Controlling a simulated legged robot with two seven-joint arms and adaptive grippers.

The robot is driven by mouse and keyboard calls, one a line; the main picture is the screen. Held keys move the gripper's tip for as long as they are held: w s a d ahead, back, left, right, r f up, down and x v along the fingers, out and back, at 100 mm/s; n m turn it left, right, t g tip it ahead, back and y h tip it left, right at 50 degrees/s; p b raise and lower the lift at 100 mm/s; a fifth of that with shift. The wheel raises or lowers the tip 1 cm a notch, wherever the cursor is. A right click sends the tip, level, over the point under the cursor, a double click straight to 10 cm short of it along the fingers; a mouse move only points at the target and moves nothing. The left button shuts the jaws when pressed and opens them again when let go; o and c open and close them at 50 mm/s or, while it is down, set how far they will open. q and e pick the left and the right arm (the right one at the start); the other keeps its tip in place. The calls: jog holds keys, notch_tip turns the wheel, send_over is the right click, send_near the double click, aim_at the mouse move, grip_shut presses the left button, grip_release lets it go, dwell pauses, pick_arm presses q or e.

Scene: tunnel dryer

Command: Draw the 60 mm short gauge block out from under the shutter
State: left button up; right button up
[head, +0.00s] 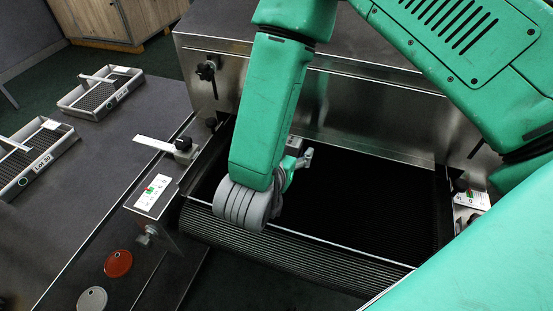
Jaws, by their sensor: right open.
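The steel shutter (365,112) hangs across the back of the dark conveyor belt (385,200). My right gripper (306,158) is mostly hidden behind my green forearm and grey wrist. It is over the belt, in front of the shutter, and its visible part is open. A small grey piece (293,143) shows just above the gripper. I cannot tell whether it is the short gauge block or part of the gripper. No other gauge block can be made out, and the area behind my arm is hidden. My left gripper is not in view.
A metal side plate with a white strip (154,143) and black knob (183,144) borders the belt on the left. A red disc (118,263) and grey disc (92,299) sit lower left. Two mesh trays (68,104) (12,193) stand on the grey table (75,190).

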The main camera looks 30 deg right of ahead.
jog(key=shift+x, duration=0.8)
jog(key=shift+a+r, duration=0.1)
jog(key=shift+a, duration=0.65)
jog(key=shift+c, duration=1.3)
jog(key=c, duration=0.6)
grip_shut()
jog(key=shift+d, duration=0.4)
jog(key=shift+s+a, duration=0.15)
jog(key=shift+s, duration=0.1)
jog(key=shift+s+a, duration=0.45)
jog(key=shift+a, duration=0.25)
pick_arm(q)
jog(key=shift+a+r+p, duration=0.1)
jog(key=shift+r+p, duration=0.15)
jog(key=shift+p, duration=0.05)
pick_arm(e)
jog(key=shift+s+a, duration=0.2)
